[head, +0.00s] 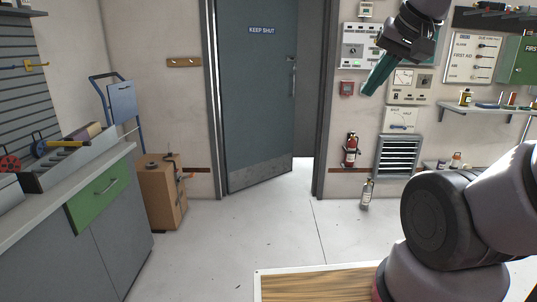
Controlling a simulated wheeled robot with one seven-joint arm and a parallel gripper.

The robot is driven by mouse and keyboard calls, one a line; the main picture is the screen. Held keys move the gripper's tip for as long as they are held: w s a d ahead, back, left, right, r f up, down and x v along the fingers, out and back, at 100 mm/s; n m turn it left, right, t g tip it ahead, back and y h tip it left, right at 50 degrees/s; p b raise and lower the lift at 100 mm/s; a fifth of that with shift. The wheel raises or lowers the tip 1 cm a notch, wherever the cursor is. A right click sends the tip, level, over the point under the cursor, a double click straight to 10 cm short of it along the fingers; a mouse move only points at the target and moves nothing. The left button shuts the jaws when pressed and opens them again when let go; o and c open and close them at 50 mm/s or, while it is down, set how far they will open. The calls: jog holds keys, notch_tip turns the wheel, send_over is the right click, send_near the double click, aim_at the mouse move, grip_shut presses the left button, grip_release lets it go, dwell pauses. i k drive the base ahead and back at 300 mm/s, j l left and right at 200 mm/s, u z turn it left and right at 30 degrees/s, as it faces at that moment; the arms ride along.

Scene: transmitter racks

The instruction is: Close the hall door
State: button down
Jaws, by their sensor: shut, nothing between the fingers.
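The hall door (257,100) is a grey-blue door with a "KEEP SHUT" sign (262,30) and a metal kick plate along its bottom. It stands ajar in its frame (327,100), hinged at the left, with a gap on its right side where bright floor shows. A vertical handle (291,77) is near the door's right edge. My gripper (372,86) is raised to the right of the doorway, apart from the door. Its fingers are together and hold nothing.
A cardboard box (162,190) and a blue hand truck (123,105) stand left of the door. A grey counter (85,215) fills the left. A fire extinguisher (351,150) hangs right of the frame, with a small cylinder (367,194) below. The floor before the door is clear.

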aim_at(256, 39)
jog(key=i+z, duration=0.2)
jog(key=i, duration=2.95)
jog(key=i+l, duration=0.1)
jog(key=i, duration=0.95)
jog(key=i+u, duration=0.3)
jog(key=i, duration=0.2)
jog(key=i+l+u, duration=0.3)
jog(key=i, duration=0.15)
jog(key=j, duration=0.05)
